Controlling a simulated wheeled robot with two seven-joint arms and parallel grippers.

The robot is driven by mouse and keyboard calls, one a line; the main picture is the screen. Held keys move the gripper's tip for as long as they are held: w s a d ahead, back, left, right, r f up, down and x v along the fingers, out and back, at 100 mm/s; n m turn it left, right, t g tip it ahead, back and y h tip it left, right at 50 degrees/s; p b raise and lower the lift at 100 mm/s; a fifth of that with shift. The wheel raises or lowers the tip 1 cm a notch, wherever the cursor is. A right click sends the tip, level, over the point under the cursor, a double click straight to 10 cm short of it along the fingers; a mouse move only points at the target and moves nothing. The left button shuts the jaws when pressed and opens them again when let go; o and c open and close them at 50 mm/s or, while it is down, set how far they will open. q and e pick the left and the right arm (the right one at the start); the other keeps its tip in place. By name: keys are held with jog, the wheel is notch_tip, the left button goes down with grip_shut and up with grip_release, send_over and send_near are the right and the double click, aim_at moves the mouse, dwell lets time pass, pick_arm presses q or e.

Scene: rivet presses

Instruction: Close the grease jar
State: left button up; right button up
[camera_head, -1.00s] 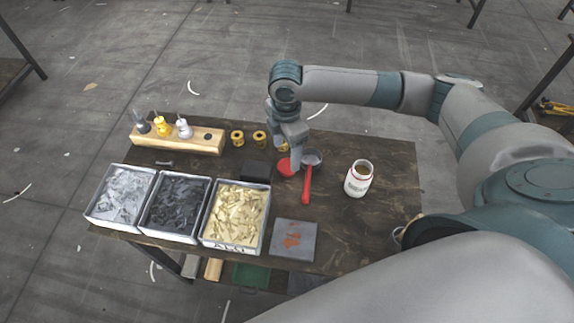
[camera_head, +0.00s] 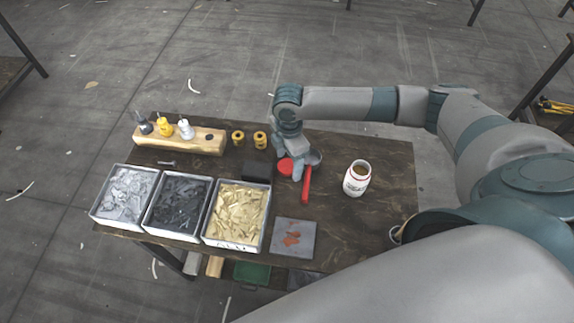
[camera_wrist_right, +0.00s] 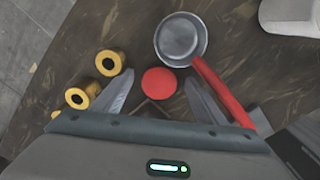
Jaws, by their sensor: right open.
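The grease jar (camera_head: 357,178) is a white jar with a red label and an open top showing brown contents. It stands upright on the right part of the table. A round red lid (camera_head: 285,166) lies flat on the table to the left of the jar; it also shows in the right wrist view (camera_wrist_right: 159,82). My right gripper (camera_head: 290,172) is just above the lid. In the right wrist view its fingers (camera_wrist_right: 160,92) are spread, with the lid between and beyond their tips. My left gripper is not in view.
A small metal pan (camera_wrist_right: 180,42) with a red handle (camera_wrist_right: 222,92) lies close beside the lid. Yellow spools (camera_head: 260,140) stand behind. Bare table surrounds the jar.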

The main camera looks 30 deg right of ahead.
aim_at(289, 164)
jog(key=c, duration=1.1)
jog(key=shift+r+b, duration=0.4)
jog(key=shift+r, duration=0.4)
notch_tip(289, 164, up, 2)
jog(key=shift+r+b, duration=0.25)
jog(key=shift+b, duration=0.3)
jog(key=s+d+r+b, duration=0.2)
jog(key=d+r, duration=0.5)
jog(key=d, duration=0.4)
jog(key=shift+d+b, duration=0.25)
jog(key=shift+b, duration=0.35)
